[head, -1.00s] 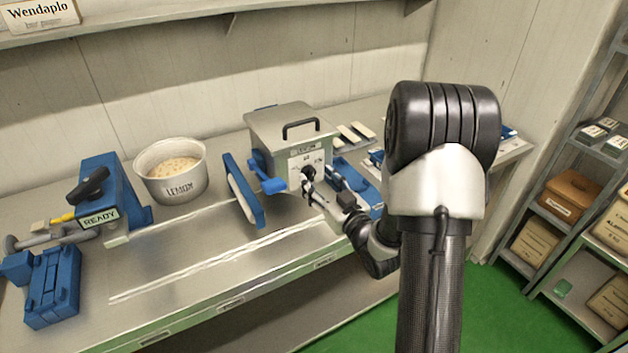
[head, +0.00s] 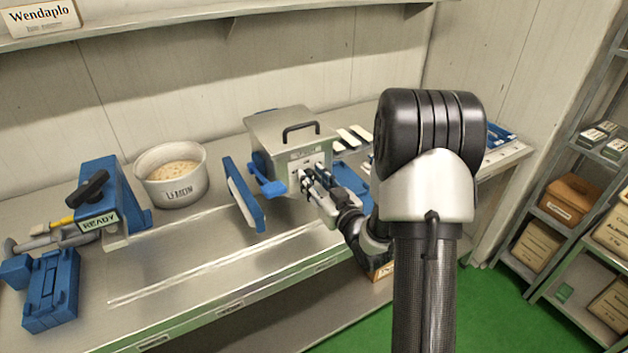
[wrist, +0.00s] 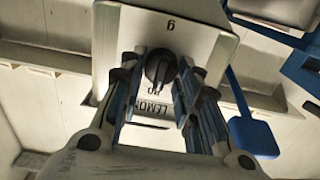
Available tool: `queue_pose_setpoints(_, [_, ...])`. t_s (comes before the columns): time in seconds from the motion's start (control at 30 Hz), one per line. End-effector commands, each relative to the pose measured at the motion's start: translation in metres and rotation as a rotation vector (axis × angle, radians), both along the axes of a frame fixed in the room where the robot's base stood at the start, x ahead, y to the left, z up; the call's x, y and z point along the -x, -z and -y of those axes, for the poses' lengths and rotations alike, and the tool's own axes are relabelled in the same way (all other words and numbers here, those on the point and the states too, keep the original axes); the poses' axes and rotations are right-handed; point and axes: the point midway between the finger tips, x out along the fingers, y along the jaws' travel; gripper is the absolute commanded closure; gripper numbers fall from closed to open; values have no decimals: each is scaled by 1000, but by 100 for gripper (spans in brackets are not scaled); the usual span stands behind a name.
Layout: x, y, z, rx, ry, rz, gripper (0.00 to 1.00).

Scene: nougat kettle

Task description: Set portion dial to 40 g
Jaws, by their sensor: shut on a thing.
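The portion dial (wrist: 160,68) is a small black knob on the pale front face of the steel machine (head: 290,128). In the wrist view it sits between my gripper's two blue-padded fingers, which are shut on it. The view is turned over, with a "g" above the dial and a partly hidden number and a LEMON label below it. I cannot read the dial's setting. In the head view my gripper (head: 308,178) is at the machine's front face and its fingers cover the dial.
A blue paddle (head: 244,198) stands at the machine's left, with a blue lever (head: 272,188) near its front. A white LEMON pot (head: 171,178) and a blue device marked READY (head: 97,195) stand further left. Shelves (head: 575,200) with boxes stand right.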

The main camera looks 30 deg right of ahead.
Motion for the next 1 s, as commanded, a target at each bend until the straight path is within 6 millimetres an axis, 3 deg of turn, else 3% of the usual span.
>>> queue_pose_setpoints(0.2, [0, 0, 0, 0, 0, 0, 93])
queue_pose_setpoints(0.53, [0, 1, 0, 51, 0, 5, 94])
queue_pose_setpoints(1.0, [0, 2, -2, 414, 0, 17, 94])
